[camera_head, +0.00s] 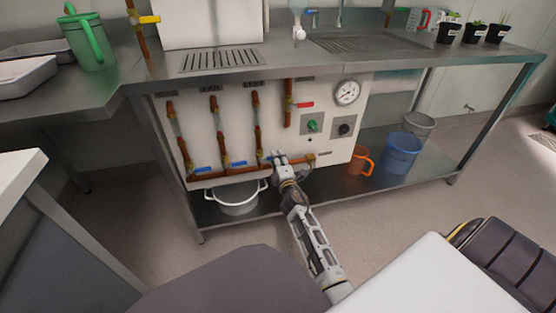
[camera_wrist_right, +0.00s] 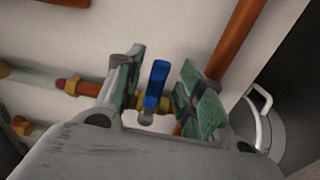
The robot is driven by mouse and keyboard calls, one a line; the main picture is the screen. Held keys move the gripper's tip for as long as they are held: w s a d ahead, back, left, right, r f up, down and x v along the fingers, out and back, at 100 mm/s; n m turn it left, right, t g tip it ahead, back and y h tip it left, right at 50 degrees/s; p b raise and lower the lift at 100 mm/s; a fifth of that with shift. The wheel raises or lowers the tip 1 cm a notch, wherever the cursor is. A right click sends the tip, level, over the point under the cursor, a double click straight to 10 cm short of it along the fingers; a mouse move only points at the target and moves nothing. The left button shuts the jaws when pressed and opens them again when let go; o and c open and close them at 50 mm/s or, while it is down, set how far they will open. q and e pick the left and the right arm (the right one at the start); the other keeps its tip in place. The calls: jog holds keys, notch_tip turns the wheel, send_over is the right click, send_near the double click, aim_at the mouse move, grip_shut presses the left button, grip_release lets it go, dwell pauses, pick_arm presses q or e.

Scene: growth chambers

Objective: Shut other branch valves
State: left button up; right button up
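A white panel (camera_head: 222,133) under the steel counter carries several copper branch pipes. Blue valve levers show at the foot of the left branch (camera_head: 203,170) and the middle branch (camera_head: 238,163), both lying roughly crosswise to their pipes. My right gripper (camera_head: 279,156) is at the lower end of the third branch and mostly hides its valve in the head view. In the right wrist view, a blue lever (camera_wrist_right: 156,85) stands between the fingers of my right gripper (camera_wrist_right: 163,92), which are open with a gap on each side. My left gripper is out of view.
A red-handled valve (camera_head: 305,104), a gauge (camera_head: 347,92) and a green knob (camera_head: 312,125) are on the panel's right. A white pot (camera_head: 237,200) stands below the panel; an orange jug (camera_head: 360,162) and blue bucket (camera_head: 401,154) stand right of it.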

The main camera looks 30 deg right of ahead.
jog(key=shift+d+r, duration=0.1)
jog(key=shift+r, duration=0.1)
notch_tip(320, 180, up, 10)
jog(key=shift+f, duration=0.2)
dwell(1.1)
jog(key=shift+s+f, duration=0.1)
